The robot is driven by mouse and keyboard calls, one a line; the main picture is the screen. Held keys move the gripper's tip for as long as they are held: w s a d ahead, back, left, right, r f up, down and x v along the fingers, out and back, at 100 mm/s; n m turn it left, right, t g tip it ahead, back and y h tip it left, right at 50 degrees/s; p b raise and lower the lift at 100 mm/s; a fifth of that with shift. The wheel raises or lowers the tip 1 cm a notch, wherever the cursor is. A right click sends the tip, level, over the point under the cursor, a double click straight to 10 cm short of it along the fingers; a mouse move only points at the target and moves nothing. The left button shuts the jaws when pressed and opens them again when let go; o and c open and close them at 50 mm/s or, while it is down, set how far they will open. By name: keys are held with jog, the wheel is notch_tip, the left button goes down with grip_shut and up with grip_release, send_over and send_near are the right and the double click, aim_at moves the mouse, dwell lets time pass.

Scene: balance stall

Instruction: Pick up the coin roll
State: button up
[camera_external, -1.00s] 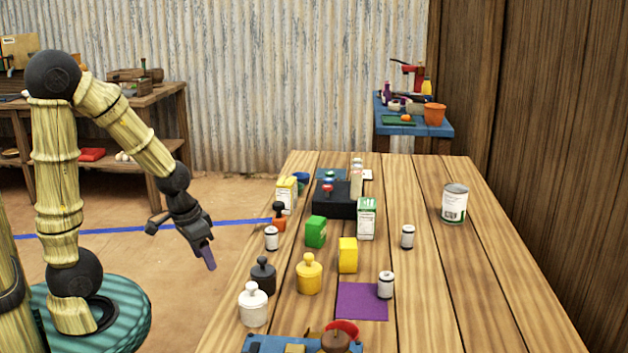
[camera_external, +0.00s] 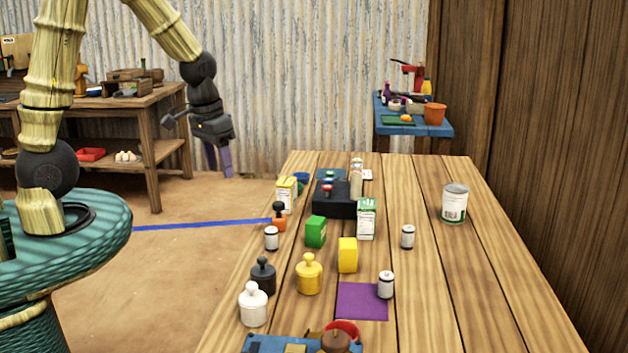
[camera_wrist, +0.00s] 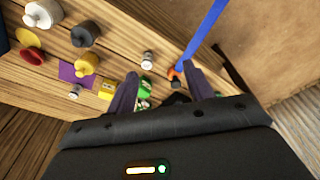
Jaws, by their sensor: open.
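Several small white cylinders with dark ends stand on the table; I cannot tell for sure which thing is the coin roll. One white cylinder (camera_external: 271,238) is near the left edge, another (camera_external: 407,236) is right of centre, and a third (camera_external: 385,284) stands at the purple mat (camera_external: 358,303). Two cylinders also show in the wrist view, one near the table edge (camera_wrist: 148,60) and one by the mat (camera_wrist: 75,92). My gripper (camera_external: 219,170) is open and empty, left of the table's far end. Its purple fingers are spread in the wrist view (camera_wrist: 163,85).
On the wooden table (camera_external: 500,290) stand knobbed weights in white (camera_external: 253,308), black (camera_external: 263,278) and yellow (camera_external: 309,277), a yellow box (camera_external: 348,256), a green box (camera_external: 315,232), a carton (camera_external: 366,220), a black device (camera_external: 335,205) and a can (camera_external: 455,205). The table's right side is mostly clear.

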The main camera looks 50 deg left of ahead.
jog(key=g, duration=0.2)
send_over(273, 229)
jog(key=f, duration=0.2)
jog(key=shift+r+p, duration=0.15)
jog(key=shift+p, duration=0.25)
notch_tip(273, 229, down, 12)
jog(key=shift+f+p, duration=0.15)
jog(key=shift+p, duration=0.45)
